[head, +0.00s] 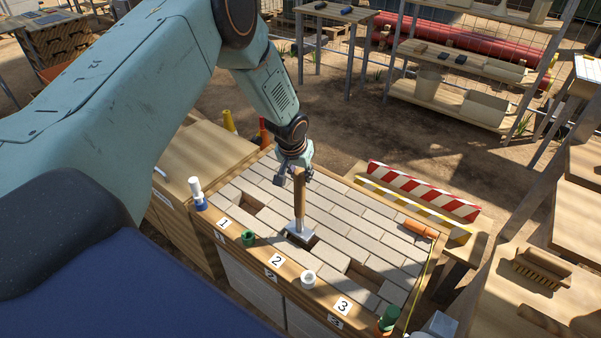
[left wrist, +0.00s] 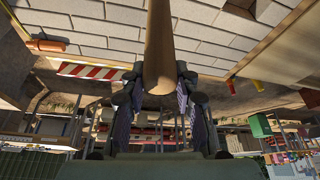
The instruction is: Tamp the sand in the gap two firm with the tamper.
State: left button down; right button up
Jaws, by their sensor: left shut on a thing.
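My left gripper (head: 296,163) is shut on the wooden handle of the tamper (head: 299,205) and holds it upright over the paved bench. The handle also runs between my fingers in the left wrist view (left wrist: 160,60). The tamper's square metal foot (head: 299,233) is at gap two, behind the label 2 (head: 276,260). It hides most of that gap, so I cannot see the sand there or tell whether the foot touches it. Gap one (head: 250,206) and gap three (head: 361,275) are open hollows among the pale pavers (head: 345,215). My right gripper is not in view.
A white and blue item (head: 197,193), a green cup (head: 248,238), a white ring (head: 308,278) and a green and orange item (head: 388,319) stand along the front rim. An orange-handled tool (head: 420,229) lies at the right. A striped barrier (head: 425,190) stands behind.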

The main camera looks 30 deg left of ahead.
pick_arm(q)
notch_tip(320, 180, up, 3)
jog(key=shift+w+r+p, duration=0.1)
jog(key=shift+p, duration=0.85)
jog(key=shift+a+b, duration=0.35)
jog(key=shift+a, duration=0.1)
jog(key=a+b, duration=0.6)
jog(key=a, duration=0.6)
jog(key=shift+a+f, duration=0.15)
jog(key=shift+f, duration=0.05)
jog(key=shift+r, duration=0.1)
